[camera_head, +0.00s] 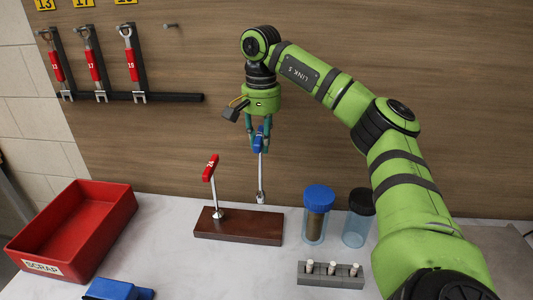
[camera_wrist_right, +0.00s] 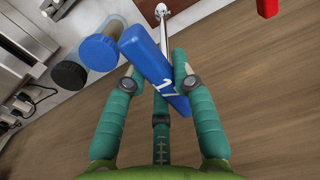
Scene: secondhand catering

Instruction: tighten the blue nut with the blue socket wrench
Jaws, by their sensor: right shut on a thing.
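The blue socket wrench (camera_head: 260,140) has a blue handle and a thin silver shaft, and hangs nearly upright over the back of the dark wooden block (camera_head: 240,228). My right gripper (camera_head: 258,147) is shut on its blue handle. In the right wrist view the handle (camera_wrist_right: 150,62) lies slanted between the fingers, with a white number partly covered. The socket end (camera_head: 261,198) is at the block's far right part; I cannot tell if it touches. The blue nut is not distinguishable, perhaps hidden by the socket. My left gripper is not in view.
A red-handled socket wrench (camera_head: 210,167) stands on the block's left. A blue-lidded jar (camera_head: 317,222), a black-lidded jar (camera_head: 357,228) and a grey holder (camera_head: 330,281) are to the right. A red scrap bin (camera_head: 73,230) is at left. Several red-handled wrenches (camera_head: 94,66) hang on the wall.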

